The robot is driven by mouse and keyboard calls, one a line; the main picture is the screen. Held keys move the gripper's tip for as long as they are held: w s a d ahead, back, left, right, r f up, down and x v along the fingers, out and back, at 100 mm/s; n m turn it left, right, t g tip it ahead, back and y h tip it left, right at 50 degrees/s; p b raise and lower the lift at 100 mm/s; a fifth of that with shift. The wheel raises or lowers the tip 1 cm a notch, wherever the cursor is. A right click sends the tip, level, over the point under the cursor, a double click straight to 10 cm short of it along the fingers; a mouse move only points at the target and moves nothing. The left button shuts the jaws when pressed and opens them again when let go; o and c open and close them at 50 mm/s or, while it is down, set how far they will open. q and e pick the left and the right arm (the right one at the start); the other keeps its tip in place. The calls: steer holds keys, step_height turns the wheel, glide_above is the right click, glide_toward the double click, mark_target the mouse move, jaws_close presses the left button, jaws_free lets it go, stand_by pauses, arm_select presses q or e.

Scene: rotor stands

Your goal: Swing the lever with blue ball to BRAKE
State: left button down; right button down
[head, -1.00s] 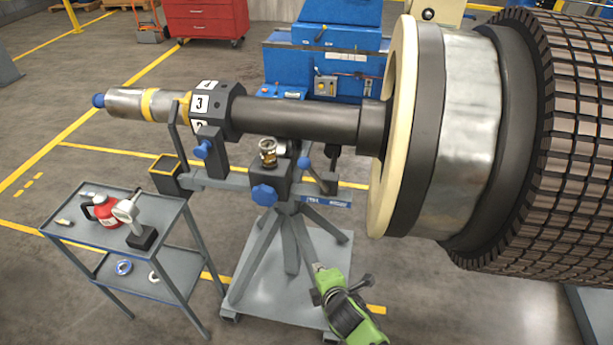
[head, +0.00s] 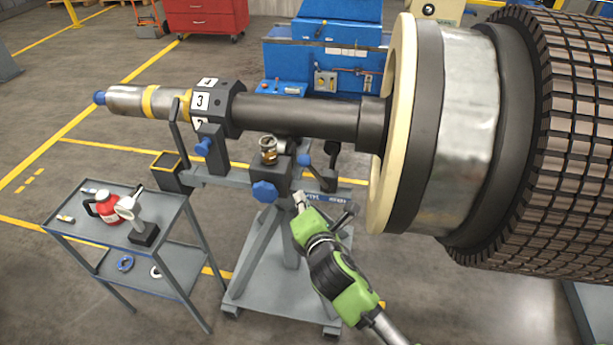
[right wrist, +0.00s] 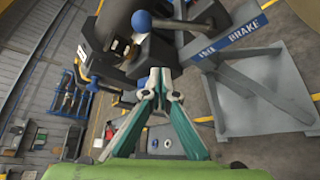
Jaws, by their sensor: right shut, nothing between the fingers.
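The blue ball (head: 304,160) on the end of a lever sits on the stand's crossbar, just right of the brass fitting. In the right wrist view the ball (right wrist: 141,20) shows at the top, and its grey rod runs right to a dark block. My right gripper (head: 300,197) is shut and empty, below the ball in the head view. In the wrist view its fingertips (right wrist: 160,72) are apart from the ball. My left gripper is out of view.
A blue star knob (head: 264,192) is close left of my right gripper. The dark shaft (head: 300,118) passes above, leading to the large rotor (head: 555,140) at right. A grey cart (head: 75,237) with a red jug stands at left.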

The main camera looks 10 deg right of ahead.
mark_target(315, 174)
steer(key=w+d+p, duration=0.2)
steer(key=w+p, duration=0.1)
steer(key=w, duration=0.5)
steer(key=shift+d+f, duration=0.2)
steer(key=shift+w, duration=0.1)
